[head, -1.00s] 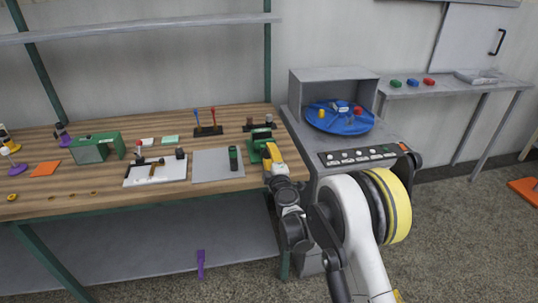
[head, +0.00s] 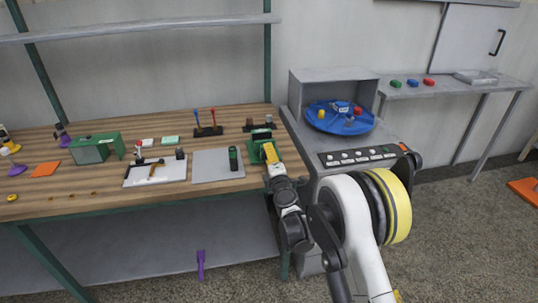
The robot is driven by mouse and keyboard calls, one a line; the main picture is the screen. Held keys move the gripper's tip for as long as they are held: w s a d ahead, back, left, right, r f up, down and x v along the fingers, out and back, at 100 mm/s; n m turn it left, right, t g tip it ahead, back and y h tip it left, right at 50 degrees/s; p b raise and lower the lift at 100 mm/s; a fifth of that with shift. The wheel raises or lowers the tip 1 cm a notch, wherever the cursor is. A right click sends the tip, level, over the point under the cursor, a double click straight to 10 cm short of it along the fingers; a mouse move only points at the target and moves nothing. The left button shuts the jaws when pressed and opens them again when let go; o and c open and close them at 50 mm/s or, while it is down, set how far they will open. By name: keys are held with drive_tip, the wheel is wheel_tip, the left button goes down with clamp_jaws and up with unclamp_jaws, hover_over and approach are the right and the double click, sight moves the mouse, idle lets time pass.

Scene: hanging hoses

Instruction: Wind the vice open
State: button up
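The green vice (head: 259,146) stands at the right end of the wooden workbench (head: 120,198), near its front edge. My gripper (head: 270,154), yellow at its end, is right at the front of the vice. It covers the vice's near side, so the handle and the jaw gap cannot be made out. The fingers are too small and hidden to tell whether they are open or shut, or whether they touch the vice.
A grey mat (head: 212,166) with a dark green cylinder (head: 233,158) lies left of the vice. A white tray (head: 150,177) and a green box (head: 95,148) are farther left. A grey cabinet with a blue turntable (head: 350,123) and button panel (head: 360,155) stands right.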

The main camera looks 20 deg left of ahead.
drive_tip(key=o, duration=1.2)
drive_tip(key=v, duration=1.2)
